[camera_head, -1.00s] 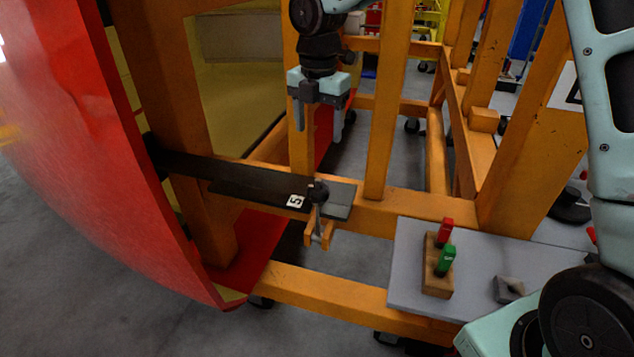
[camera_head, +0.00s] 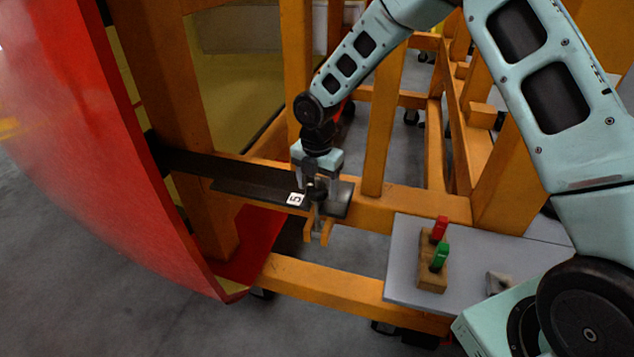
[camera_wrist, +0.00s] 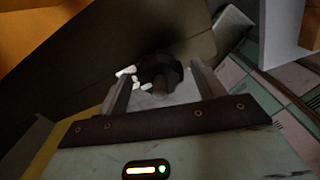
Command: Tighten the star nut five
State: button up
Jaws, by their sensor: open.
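The star nut five is a dark knob (camera_head: 318,188) on a threaded rod at the end of a black bar (camera_head: 255,183), beside a white label marked 5 (camera_head: 295,199). In the wrist view the dark lobed star nut (camera_wrist: 160,72) shows between the fingers. My gripper (camera_head: 318,187) points down over the nut, with a finger on either side of it. It also shows in the wrist view (camera_wrist: 163,85), its fingers apart. I cannot tell whether the fingers touch the nut.
An orange frame (camera_head: 330,295) surrounds the bar, with an upright post (camera_head: 383,120) close right of my gripper. A curved red panel (camera_head: 90,170) stands at left. A grey plate (camera_head: 400,262) at right bears a wooden block (camera_head: 432,275) with red (camera_head: 440,228) and green (camera_head: 439,257) pieces.

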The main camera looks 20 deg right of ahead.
jog(key=shift+c, duration=0.3)
jog(key=c, duration=0.9)
jog(key=shift+c, duration=0.2)
